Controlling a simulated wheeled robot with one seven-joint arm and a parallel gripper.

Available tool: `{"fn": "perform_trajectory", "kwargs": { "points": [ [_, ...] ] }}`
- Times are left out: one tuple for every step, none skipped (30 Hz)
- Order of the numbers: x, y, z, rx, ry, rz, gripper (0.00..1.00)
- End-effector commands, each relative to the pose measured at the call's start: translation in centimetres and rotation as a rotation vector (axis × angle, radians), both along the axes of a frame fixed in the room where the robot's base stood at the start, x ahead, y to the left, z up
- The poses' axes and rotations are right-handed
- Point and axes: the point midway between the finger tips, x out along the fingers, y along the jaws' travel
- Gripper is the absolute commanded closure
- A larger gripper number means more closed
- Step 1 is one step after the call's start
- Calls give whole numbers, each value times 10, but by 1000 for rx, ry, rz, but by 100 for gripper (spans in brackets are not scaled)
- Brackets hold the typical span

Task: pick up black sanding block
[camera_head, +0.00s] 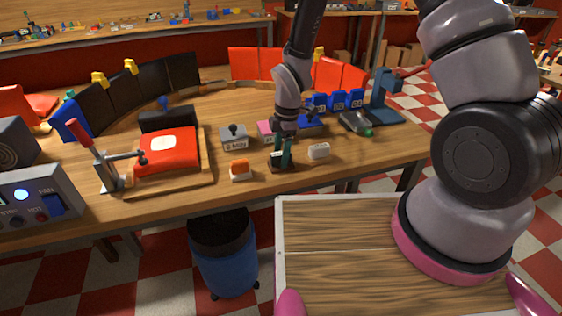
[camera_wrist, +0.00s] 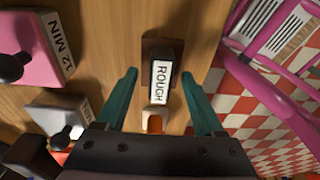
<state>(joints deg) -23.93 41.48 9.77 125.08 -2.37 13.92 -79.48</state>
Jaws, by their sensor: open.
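The black sanding block (camera_wrist: 178,56) stands on the wooden bench, with a white label reading ROUGH and a brown lower part. In the head view the block (camera_head: 279,165) is partly hidden by my gripper (camera_head: 284,150). In the wrist view my gripper (camera_wrist: 159,74) is open and empty. Its two green fingers point toward the block, one on each side, with gaps showing between them and the block. I cannot tell exactly how far down the fingertips reach along it.
An orange-and-white block (camera_head: 240,172) stands to the left and a white block (camera_head: 318,151) to the right. Behind are a grey timer-like box (camera_head: 234,139) and a pink one (camera_wrist: 40,45). The bench's front edge is close by.

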Motion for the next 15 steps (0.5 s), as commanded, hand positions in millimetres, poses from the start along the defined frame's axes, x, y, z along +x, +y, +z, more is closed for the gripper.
{"fn": "perform_trajectory", "kwargs": {
  "points": [
    [0,0,-3,0,1,1,30],
    [0,0,-4,0,0,1,30],
    [0,1,-4,0,-1,0,30],
    [0,1,-4,0,-1,0,30],
    [0,1,-4,0,-1,0,30],
    [0,1,-4,0,-1,0,30],
    [0,1,-4,0,-1,0,30],
    [0,1,-4,0,-1,0,30],
    [0,1,-4,0,-1,0,42],
    [0,0,-4,0,-1,0,53],
    [0,0,-4,0,-1,0,64],
    [0,0,-4,0,-1,0,80],
    [0,0,-4,0,-1,0,91],
    [0,0,-4,0,-1,0,100],
    [0,0,-4,0,-1,0,100]
  ]
}}
